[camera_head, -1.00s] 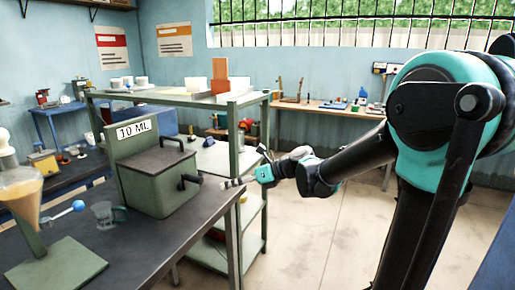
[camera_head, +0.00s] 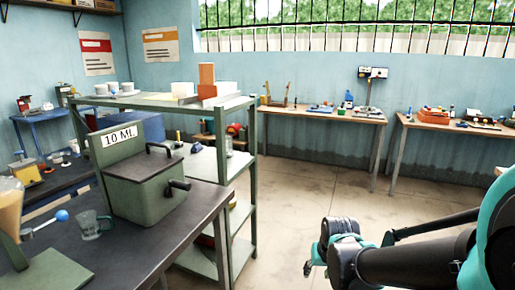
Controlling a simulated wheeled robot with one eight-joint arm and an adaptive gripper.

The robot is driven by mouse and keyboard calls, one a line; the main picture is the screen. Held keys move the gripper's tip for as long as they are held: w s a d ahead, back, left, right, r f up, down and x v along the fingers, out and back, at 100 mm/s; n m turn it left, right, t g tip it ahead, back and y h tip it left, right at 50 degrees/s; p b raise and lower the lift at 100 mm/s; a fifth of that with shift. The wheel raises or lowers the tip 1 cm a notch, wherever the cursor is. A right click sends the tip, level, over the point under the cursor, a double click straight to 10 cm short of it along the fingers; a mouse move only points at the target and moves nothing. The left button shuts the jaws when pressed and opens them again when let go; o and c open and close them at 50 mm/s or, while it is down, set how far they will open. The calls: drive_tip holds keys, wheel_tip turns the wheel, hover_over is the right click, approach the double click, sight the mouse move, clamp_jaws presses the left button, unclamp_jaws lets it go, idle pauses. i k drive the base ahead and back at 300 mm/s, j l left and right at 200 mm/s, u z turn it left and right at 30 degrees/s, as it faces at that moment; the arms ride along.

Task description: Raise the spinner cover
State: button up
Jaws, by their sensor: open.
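The spinner (camera_head: 143,195) is a green box on the dark bench at the left. A 10 ML sign (camera_head: 119,136) stands at its back. Its dark cover (camera_head: 143,167) lies flat and shut on top, with a bar handle (camera_head: 162,148) standing up from it. A black crank (camera_head: 178,187) sticks out on its right side. My gripper (camera_head: 309,268) is well to the right of the spinner, over the floor, and touches nothing. It is open and small in view, partly hidden by my own wrist.
The dark bench (camera_head: 150,250) also holds a glass mug (camera_head: 90,225), a blue-knobbed lever (camera_head: 62,216) and a funnel of amber oil (camera_head: 10,208). A green shelf rack (camera_head: 250,110) stands behind the bench. The floor between bench and arm is clear.

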sight(138, 168)
drive_tip(key=u, duration=1.25)
